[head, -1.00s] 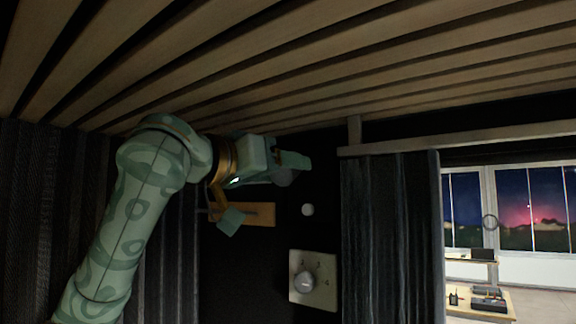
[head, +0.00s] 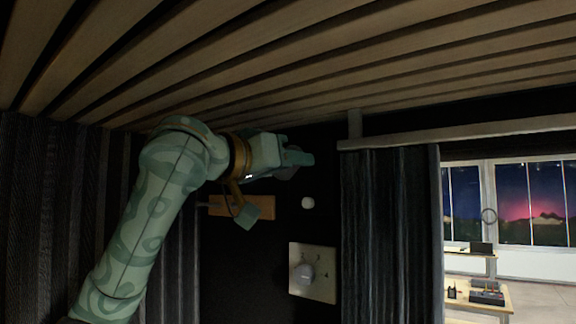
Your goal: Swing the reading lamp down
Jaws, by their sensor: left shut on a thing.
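My left gripper (head: 296,160) is beside the dark back wall, just under the slatted ceiling. It is shut on a small dark grey rounded piece (head: 289,173), which looks like part of the reading lamp. The fingers hide most of that piece, so I cannot see its full shape or how it joins the wall. My left arm comes in from the lower left and covers part of the wall. My right gripper is not in view.
Below the gripper are a wooden strip (head: 262,208) on the wall, a round white knob (head: 308,203) and a pale panel (head: 325,288) with a dial. A dark curtain (head: 390,230) hangs to the right. Wooden slats (head: 300,62) run close above.

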